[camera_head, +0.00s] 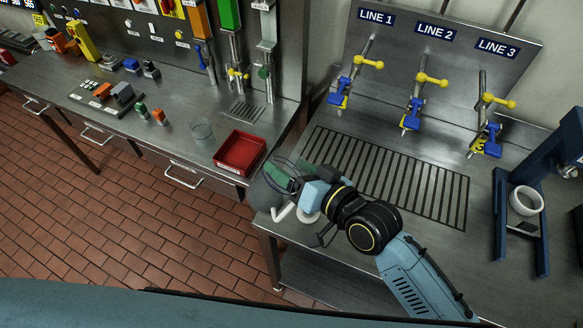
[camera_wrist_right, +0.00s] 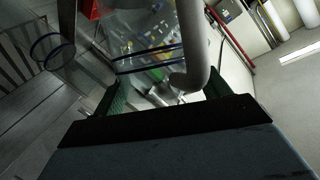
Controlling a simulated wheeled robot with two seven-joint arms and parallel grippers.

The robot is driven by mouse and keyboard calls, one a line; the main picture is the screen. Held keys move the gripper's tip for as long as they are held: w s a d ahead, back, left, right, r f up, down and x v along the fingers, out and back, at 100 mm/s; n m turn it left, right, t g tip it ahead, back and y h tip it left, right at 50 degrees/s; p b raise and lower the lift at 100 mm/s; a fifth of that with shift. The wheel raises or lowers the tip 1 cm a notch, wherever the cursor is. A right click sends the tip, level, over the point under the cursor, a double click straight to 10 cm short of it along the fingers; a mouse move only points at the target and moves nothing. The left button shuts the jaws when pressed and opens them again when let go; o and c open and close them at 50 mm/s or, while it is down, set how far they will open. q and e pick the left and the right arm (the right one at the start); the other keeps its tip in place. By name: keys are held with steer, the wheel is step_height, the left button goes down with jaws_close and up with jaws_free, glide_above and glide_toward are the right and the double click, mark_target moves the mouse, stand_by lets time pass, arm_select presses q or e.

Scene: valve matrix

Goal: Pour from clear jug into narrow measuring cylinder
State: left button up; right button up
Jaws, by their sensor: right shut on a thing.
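The clear jug (camera_head: 268,188) is off the bench at the front left corner of the right-hand bench, partly hidden by my right gripper (camera_head: 294,182). In the right wrist view, the jug (camera_wrist_right: 148,48) has dark blue bands and a pale curved handle (camera_wrist_right: 196,50) that runs between my green fingers. My right gripper is shut on the jug's handle. A clear narrow vessel with a blue ring (camera_wrist_right: 52,46), likely the measuring cylinder, shows beside the jug in the wrist view. In the head view it is hard to make out. I cannot tell whether liquid is flowing. My left gripper is out of view.
A slotted drain (camera_head: 390,175) lies right of the jug. Line valves (camera_head: 418,90) stand behind it. A blue stand with a white ring (camera_head: 525,200) is at the right.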

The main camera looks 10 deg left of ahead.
steer(key=shift+w+d+r+m, duration=0.15)
steer(key=shift+d+m, duration=0.15)
steer(key=shift+d, duration=0.05)
steer(key=shift+w+d+r+m+y+b, duration=0.15)
steer(key=shift+d+m+y+b, duration=0.15)
steer(key=shift+b, duration=0.3)
stand_by(0.6)
steer(key=shift+w+d+r+m+t+y+b, duration=0.15)
steer(key=shift+m+y+b, duration=0.1)
steer(key=shift+m+b, duration=0.45)
steer(key=shift+d+r+m+t+y+b, duration=0.1)
steer(key=shift+r+m+t+y+b, duration=0.2)
steer(key=shift+b, duration=0.7)
steer(key=shift+w+d+m+t+y+b, duration=0.1)
steer(key=shift+d+m+y+b, duration=0.05)
steer(key=shift+m+b, duration=0.6)
stand_by(1.8)
steer(key=shift+w+d+r+m+t+y+b, duration=0.15)
steer(key=shift+d+m+y+b, duration=0.1)
steer(key=shift+m+b, duration=0.4)
steer(key=shift+d+r+m+t+y+b, duration=0.1)
steer(key=shift+m+y+b, duration=0.15)
steer(key=shift+m+b, duration=0.4)
stand_by(0.9)
